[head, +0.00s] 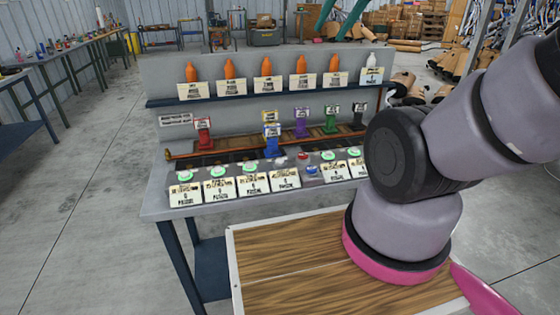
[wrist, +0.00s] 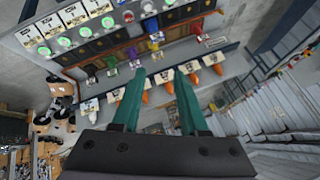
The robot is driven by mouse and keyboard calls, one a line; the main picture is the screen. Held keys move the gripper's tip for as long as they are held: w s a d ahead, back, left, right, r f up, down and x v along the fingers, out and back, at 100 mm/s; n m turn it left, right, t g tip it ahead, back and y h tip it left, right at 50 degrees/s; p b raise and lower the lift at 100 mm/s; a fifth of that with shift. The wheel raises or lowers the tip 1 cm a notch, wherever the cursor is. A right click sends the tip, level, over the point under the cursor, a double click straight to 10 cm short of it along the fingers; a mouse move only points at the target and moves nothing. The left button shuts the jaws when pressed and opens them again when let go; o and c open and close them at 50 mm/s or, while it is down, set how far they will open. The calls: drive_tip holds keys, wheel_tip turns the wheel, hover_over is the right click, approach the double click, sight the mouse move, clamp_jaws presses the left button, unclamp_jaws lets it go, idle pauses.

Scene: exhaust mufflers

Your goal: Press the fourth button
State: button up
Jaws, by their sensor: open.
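A row of round buttons stands along the front of the grey workbench (head: 160,208), with printed cards in front. Three green buttons (head: 218,171) show at the left. My arm hides the right end of the row. Green buttons (wrist: 86,32) also show at the top left of the wrist view. My gripper (wrist: 154,73) is open and empty, its teal fingers apart from the buttons; they also show at the head view's top (head: 328,37).
Coloured stands, including a red one (head: 203,130) and a purple one (head: 301,122), stand behind the buttons. Orange bottles (head: 266,67) with cards line the shelf (head: 210,100) above. A wooden-topped surface (head: 285,275) lies in front. Floor is clear at left.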

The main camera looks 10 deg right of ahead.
clamp_jaws()
idle(1.4)
